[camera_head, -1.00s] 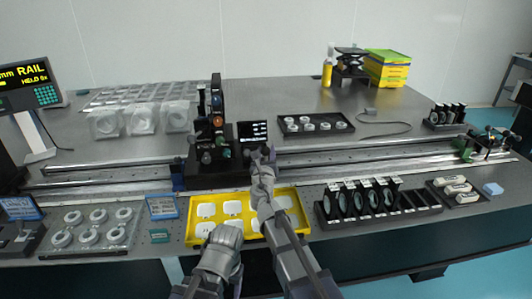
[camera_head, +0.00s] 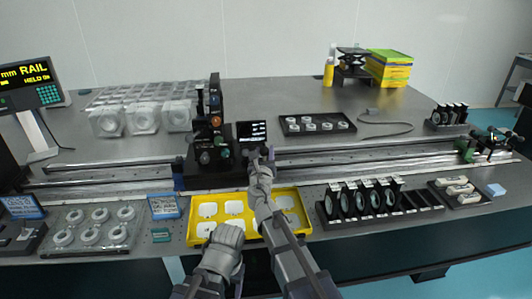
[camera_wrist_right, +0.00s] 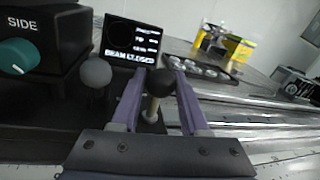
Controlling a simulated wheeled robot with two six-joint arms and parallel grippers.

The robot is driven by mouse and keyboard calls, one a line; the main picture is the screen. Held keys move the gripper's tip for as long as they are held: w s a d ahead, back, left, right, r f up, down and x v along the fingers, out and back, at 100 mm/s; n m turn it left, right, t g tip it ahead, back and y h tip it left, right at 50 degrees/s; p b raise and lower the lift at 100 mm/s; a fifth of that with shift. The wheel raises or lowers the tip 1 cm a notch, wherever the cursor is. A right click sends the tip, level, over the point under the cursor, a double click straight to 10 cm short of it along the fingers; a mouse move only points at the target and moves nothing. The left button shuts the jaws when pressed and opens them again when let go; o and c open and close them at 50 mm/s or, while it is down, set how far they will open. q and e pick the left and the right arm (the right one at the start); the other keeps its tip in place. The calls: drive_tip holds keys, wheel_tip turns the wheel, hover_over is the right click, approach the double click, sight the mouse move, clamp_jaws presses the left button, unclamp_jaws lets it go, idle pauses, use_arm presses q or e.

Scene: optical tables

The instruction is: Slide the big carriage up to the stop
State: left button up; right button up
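The big carriage (camera_head: 196,175) is a black block with knobs, a tall post and a small screen (camera_head: 251,132), sitting on the long rail left of centre. A dark blue block (camera_head: 178,168) is at its left edge; a green fitting (camera_head: 465,150) is near the rail's right end. I cannot tell which is the stop. My right gripper (camera_head: 262,155) is at the carriage's right front. In the right wrist view its purple fingers (camera_wrist_right: 158,95) stand apart on either side of a black ball knob (camera_wrist_right: 161,82), with visible gaps. My left gripper (camera_head: 235,275) is low in front of the table, its fingers unclear.
A yellow tray (camera_head: 190,232) stands in front of the rail, with a rack of round optics (camera_head: 365,200) to its right. A black tray of rings (camera_head: 315,131) lies behind the rail. The rail right of the carriage looks clear up to the green fitting.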

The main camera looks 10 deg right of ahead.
drive_tip(key=o, duration=0.4)
drive_tip(key=shift+s, duration=0.1)
drive_tip(key=s, duration=0.2)
drive_tip(key=s+a, duration=0.1)
drive_tip(key=s, duration=0.4)
drive_tip(key=shift+s+a, duration=0.15)
drive_tip(key=shift+s, duration=0.15)
